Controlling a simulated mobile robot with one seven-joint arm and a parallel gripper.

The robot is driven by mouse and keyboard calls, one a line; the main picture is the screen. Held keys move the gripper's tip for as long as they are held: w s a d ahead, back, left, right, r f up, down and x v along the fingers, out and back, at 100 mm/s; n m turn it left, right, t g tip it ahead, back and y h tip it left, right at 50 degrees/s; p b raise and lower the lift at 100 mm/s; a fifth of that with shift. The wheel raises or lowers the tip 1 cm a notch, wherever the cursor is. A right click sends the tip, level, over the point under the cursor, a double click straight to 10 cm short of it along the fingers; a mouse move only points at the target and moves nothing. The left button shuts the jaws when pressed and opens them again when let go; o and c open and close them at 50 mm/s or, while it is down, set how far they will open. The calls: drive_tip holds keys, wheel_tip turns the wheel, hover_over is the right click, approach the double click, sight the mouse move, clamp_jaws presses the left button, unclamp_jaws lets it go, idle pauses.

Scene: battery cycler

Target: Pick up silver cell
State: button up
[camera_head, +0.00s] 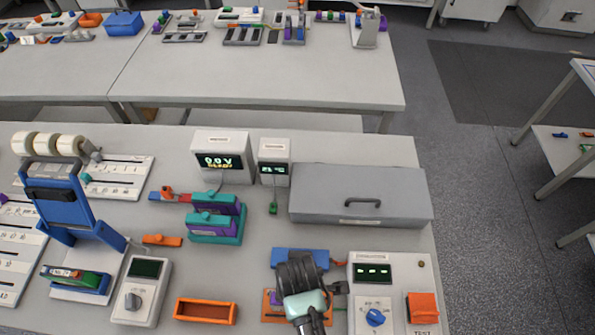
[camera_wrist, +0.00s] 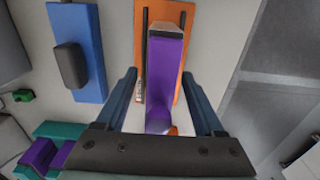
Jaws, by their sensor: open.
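I cannot make out a thing that is plainly a silver cell in either view. In the wrist view, a long purple block (camera_wrist: 168,75) with a grey-brown end face stands out from an orange plate (camera_wrist: 187,20) with dark rails. My gripper (camera_wrist: 158,74) is open, with one finger on each side of the purple block and gaps visible between. In the camera_head view, my gripper (camera_head: 300,280) is over the orange plate (camera_head: 270,308) at the front of the bench and hides the block.
A blue block (camera_wrist: 90,50) with a dark knob lies left of the plate. A console (camera_head: 376,290) stands right of my gripper, and a grey lidded box (camera_head: 335,190) behind. A teal holder (camera_head: 215,238) with purple blocks and an empty orange tray (camera_head: 205,311) are left.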

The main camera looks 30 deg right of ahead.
drive_tip(key=shift+f, duration=0.55)
clamp_jaws()
drive_tip(key=shift+w+r, duration=0.1)
idle(0.9)
